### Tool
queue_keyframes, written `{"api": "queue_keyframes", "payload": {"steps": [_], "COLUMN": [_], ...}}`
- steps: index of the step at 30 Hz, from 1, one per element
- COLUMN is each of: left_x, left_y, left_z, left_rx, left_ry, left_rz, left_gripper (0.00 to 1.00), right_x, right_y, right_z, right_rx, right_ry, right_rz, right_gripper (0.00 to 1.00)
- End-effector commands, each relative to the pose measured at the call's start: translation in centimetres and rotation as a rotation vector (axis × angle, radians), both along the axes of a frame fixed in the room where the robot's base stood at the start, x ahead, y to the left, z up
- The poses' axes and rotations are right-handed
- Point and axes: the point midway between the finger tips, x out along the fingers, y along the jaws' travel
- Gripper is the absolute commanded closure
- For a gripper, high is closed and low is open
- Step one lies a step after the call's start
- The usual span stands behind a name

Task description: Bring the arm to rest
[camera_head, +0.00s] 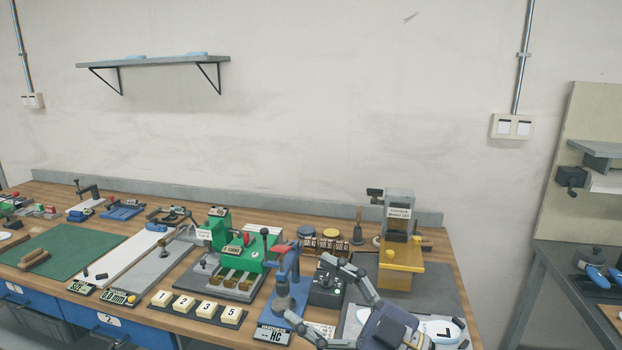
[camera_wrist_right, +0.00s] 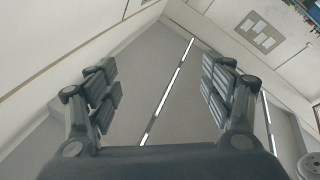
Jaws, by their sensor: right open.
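My right gripper (camera_head: 318,295) shows at the lower middle right in the head view, above the front of the workbench. Its two fingers are spread apart and point left, with nothing held. In the right wrist view the open fingers (camera_wrist_right: 160,95) stand on both sides, with only plain grey surfaces and a bright strip between them. A small grey part at the bottom edge in the head view, in front of the blue drawers, may be my left gripper (camera_head: 120,342). It is mostly cut off and its jaws cannot be made out.
The wooden workbench (camera_head: 455,270) is crowded. A green machine (camera_head: 240,262), a blue press (camera_head: 287,290), a black control box (camera_head: 326,291) and a yellow-and-grey machine (camera_head: 400,258) stand near my right gripper. A white pad (camera_head: 440,332) lies right of it. The wall above is mostly free.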

Motion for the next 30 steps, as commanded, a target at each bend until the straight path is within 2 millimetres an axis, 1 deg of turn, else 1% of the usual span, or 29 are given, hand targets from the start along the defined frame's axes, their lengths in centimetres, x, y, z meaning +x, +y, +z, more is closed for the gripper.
{"api": "queue_keyframes", "payload": {"steps": [1, 2, 4, 5, 7, 8, 9, 11, 12, 14, 15, 17, 18, 20, 21, 22, 23, 24, 25, 27, 29, 30], "left_x": [0.1, 0.1, 0.3, 0.3, 0.4, 0.4, 0.4, 0.4, 0.4, 0.4, 0.4, 0.4, 0.4, 0.4, 0.4, 0.4, 0.4, 0.4, 0.4, 0.4, 0.4, 0.4], "left_y": [0.0, 0.0, 0.0, 0.0, -0.1, -0.1, -0.1, -0.1, -0.1, -0.1, -0.1, -0.1, -0.1, -0.1, -0.1, -0.1, -0.1, -0.1, -0.1, 0.0, 0.0, 0.0], "left_z": [0.0, 0.0, 0.0, 0.0, 0.0, 0.0, 0.0, 0.0, 0.0, 0.0, 0.0, 0.0, 0.0, 0.0, 0.0, 0.0, 0.0, 0.0, 0.0, 0.0, 0.0, 0.0], "left_rx": [0.000, -0.001, -0.001, -0.001, -0.001, -0.001, -0.001, -0.001, -0.001, -0.001, -0.001, -0.001, -0.001, -0.001, -0.001, -0.001, -0.001, -0.001, -0.001, -0.001, -0.001, 0.000], "left_ry": [-0.002, -0.003, -0.005, -0.005, -0.007, -0.007, -0.007, -0.007, -0.007, -0.007, -0.007, -0.007, -0.007, -0.007, -0.007, -0.007, -0.007, -0.007, -0.007, -0.007, -0.006, -0.006], "left_rz": [0.000, 0.000, 0.000, 0.000, 0.000, 0.000, 0.000, 0.000, 0.000, 0.000, 0.000, 0.000, 0.000, -0.001, 0.000, 0.000, 0.000, -0.001, 0.000, -0.001, 0.000, -0.001], "left_gripper": [0.23, 0.23, 0.23, 0.23, 0.23, 0.23, 0.23, 0.23, 0.23, 0.23, 0.23, 0.23, 0.23, 0.23, 0.23, 0.23, 0.23, 0.23, 0.23, 0.23, 0.23, 0.23], "right_x": [0.6, 1.0, 2.1, 2.6, 3.5, 3.7, 4.0, 4.1, 3.9, 3.2, 2.5, 1.0, -0.3, -2.7, -4.5, -5.9, -7.3, -9.2, -10.5, -13.6, -16.2, -17.8], "right_y": [-1.1, -2.0, -4.2, -5.3, -7.9, -9.0, -10.5, -12.7, -14.1, -15.9, -17.1, -18.5, -19.2, -20.1, -20.5, -20.7, -20.9, -20.9, -21.0, -20.8, -20.7, -20.5], "right_z": [0.3, 0.5, 0.3, 0.0, -1.4, -2.2, -3.6, -6.0, -7.9, -10.9, -13.2, -16.6, -18.9, -22.3, -24.4, -25.8, -27.1, -28.6, -29.6, -31.5, -32.8, -33.5], "right_rx": [0.078, 0.117, 0.196, 0.222, 0.267, 0.281, 0.290, 0.293, 0.284, 0.258, 0.232, 0.178, 0.136, 0.062, 0.007, -0.034, -0.075, -0.129, -0.168, -0.254, -0.323, -0.367], "right_ry": [0.022, 0.034, 0.078, 0.102, 0.172, 0.208, 0.260, 0.347, 0.410, 0.515, 0.590, 0.708, 0.790, 0.916, 0.998, 1.059, 1.115, 1.185, 1.234, 1.338, 1.420, 1.468], "right_rz": [-0.081, -0.135, -0.266, -0.325, -0.462, -0.520, -0.598, -0.708, -0.780, -0.878, -0.937, -1.015, -1.058, -1.110, -1.133, -1.145, -1.152, -1.155, -1.154, -1.140, -1.119, -1.102], "right_gripper": [0.26, 0.26, 0.26, 0.26, 0.26, 0.26, 0.26, 0.26, 0.26, 0.26, 0.26, 0.26, 0.26, 0.26, 0.26, 0.26, 0.26, 0.26, 0.26, 0.26, 0.26, 0.26]}}
